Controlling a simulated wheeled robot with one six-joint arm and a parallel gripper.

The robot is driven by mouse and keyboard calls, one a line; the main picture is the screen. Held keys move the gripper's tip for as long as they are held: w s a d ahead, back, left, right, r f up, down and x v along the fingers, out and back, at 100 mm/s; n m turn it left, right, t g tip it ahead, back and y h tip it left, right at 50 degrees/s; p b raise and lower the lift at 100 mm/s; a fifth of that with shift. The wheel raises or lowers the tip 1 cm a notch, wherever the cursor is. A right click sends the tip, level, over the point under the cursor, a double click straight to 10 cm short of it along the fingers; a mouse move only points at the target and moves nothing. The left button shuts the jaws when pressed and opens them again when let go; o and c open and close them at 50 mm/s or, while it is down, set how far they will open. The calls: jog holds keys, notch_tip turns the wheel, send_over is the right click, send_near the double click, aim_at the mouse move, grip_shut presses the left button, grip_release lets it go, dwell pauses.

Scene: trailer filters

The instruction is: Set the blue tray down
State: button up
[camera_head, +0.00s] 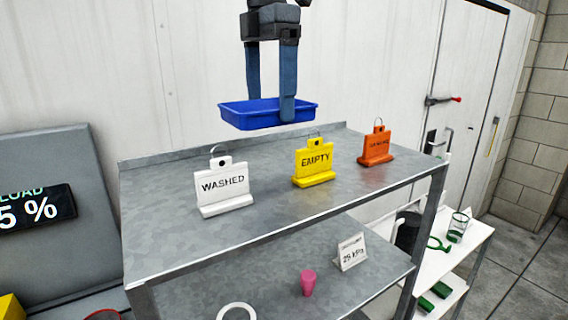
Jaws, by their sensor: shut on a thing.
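The blue tray (248,117) is a shallow rectangular tray, held roughly level above the back of the grey metal shelf's top (275,215). My gripper (270,103) comes down from above, with one finger in front of the tray's near wall and the other reaching inside it. It is shut on the tray's near wall. The tray appears apart from the shelf top, though the exact gap is hard to tell. The inside of the tray is mostly hidden by its near wall.
On the shelf top stand a white WASHED sign (224,184), a yellow EMPTY sign (314,162) and an orange sign (376,147). A pink cup (308,283) and small white card (350,252) are on the lower shelf. A white side table (462,250) stands right.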

jog(key=shift+f+p, duration=0.95)
jog(key=shift+f, duration=3.4)
jog(key=o, duration=0.7)
jog(key=shift+f, duration=0.15)
jog(key=shift+c, duration=0.2)
jog(key=shift+o, duration=1.4)
